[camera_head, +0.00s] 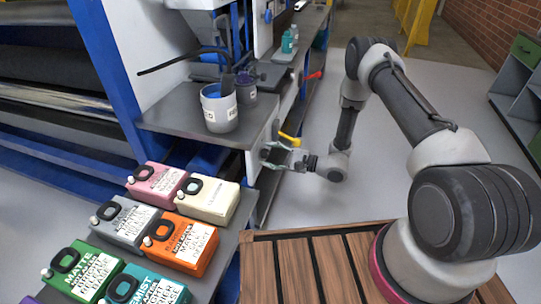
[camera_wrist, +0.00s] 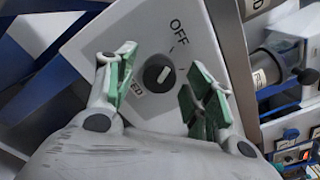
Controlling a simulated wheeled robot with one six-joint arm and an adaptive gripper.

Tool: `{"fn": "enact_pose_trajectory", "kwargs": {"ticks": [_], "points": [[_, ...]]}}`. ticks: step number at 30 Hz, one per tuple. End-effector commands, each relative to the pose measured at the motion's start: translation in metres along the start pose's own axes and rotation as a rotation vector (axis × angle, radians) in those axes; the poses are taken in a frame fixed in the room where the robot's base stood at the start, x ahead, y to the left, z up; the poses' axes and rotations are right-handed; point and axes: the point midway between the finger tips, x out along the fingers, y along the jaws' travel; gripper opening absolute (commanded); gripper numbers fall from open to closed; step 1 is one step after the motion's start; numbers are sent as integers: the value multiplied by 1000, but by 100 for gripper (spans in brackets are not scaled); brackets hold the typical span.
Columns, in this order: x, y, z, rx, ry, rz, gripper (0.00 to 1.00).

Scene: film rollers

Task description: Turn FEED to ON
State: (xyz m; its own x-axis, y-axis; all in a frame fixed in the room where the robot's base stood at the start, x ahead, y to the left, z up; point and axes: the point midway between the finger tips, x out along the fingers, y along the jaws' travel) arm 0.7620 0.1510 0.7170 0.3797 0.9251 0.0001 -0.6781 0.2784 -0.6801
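The FEED knob (camera_wrist: 158,74) is a round black dial with a short white mark, on a pale panel (camera_wrist: 105,32) in the wrist view. The word OFF and a tick stand above the knob, and FEED is printed at its lower left. The white mark slants up and right, roughly toward the OFF side. I see no ON label. My gripper (camera_wrist: 162,75) is open, its green-padded fingers on either side of the knob, with gaps showing. In the head view my gripper (camera_head: 273,152) is at the machine's side panel (camera_head: 262,135); the knob cannot be made out there.
A yellow handle (camera_head: 290,139) is close above my gripper, and a red handle (camera_head: 314,76) is farther back. A grey shelf (camera_head: 170,122) holds a labelled pot (camera_head: 219,108). Several coloured containers stand at lower left. A slatted wooden surface (camera_head: 300,270) is in front.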

Motion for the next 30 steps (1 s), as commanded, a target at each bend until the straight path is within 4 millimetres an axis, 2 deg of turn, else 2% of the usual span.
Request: {"fn": "enact_pose_trajectory", "kwargs": {"ticks": [1,6,20,30], "points": [[0,0,0,0,0,0,40],[0,0,0,0,0,0,9],[0,0,0,82,0,1,9],[-1,0,0,354,0,1,9]]}}
